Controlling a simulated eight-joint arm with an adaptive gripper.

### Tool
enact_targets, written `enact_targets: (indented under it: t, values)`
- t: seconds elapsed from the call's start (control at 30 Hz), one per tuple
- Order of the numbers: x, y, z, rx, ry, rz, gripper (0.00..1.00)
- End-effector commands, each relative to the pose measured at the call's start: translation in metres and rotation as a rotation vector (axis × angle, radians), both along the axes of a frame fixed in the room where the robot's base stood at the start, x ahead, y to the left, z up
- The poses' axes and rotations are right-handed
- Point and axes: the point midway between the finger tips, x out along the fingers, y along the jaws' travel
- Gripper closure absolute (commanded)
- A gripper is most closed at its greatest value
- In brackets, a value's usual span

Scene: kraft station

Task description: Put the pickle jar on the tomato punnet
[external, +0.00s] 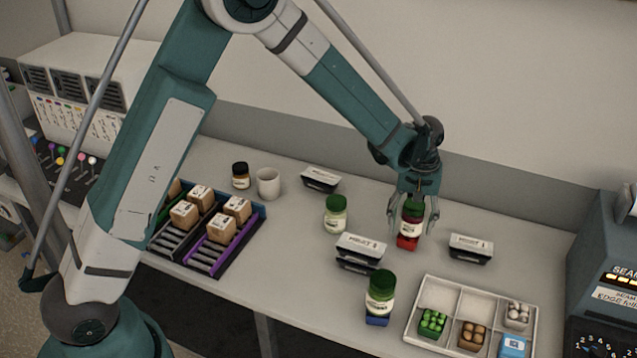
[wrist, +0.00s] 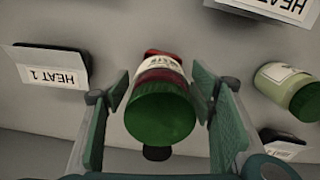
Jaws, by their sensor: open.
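My gripper (external: 413,224) is open, with its fingers on either side of a green-lidded jar with dark red contents (external: 412,211). The wrist view shows this jar (wrist: 161,110) between the fingers, with a gap on each side. The jar stands on or over a small bright red item (external: 407,242), whose kind I cannot tell. A pale green jar with a green lid (external: 336,216) stands apart to the left; it also shows in the wrist view (wrist: 287,88). Another green-lidded jar (external: 379,296) stands on a blue item (external: 377,320) nearer the front. The pictures do not clearly show which is the pickle jar or the tomato punnet.
Black trays with white labels lie nearby: one in front-left (external: 358,256), one right (external: 470,249), one at the back (external: 320,180). A compartmented white tray (external: 425,290) holds produce at front right.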

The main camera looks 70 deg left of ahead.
Motion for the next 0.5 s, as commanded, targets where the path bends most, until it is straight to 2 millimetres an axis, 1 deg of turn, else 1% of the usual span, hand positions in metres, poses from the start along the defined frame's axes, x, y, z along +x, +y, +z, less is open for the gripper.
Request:
enact_targets:
  t: [0.17, 0.27, 0.5]
  values:
    - [0.0, 0.0, 0.01, 0.0, 0.0, 0.0, 0.45]
    - [0.0, 0.0, 0.02, 0.0, 0.0, 0.0, 0.45]
    - [0.0, 0.0, 0.053, 0.0, 0.0, 0.0, 0.45]
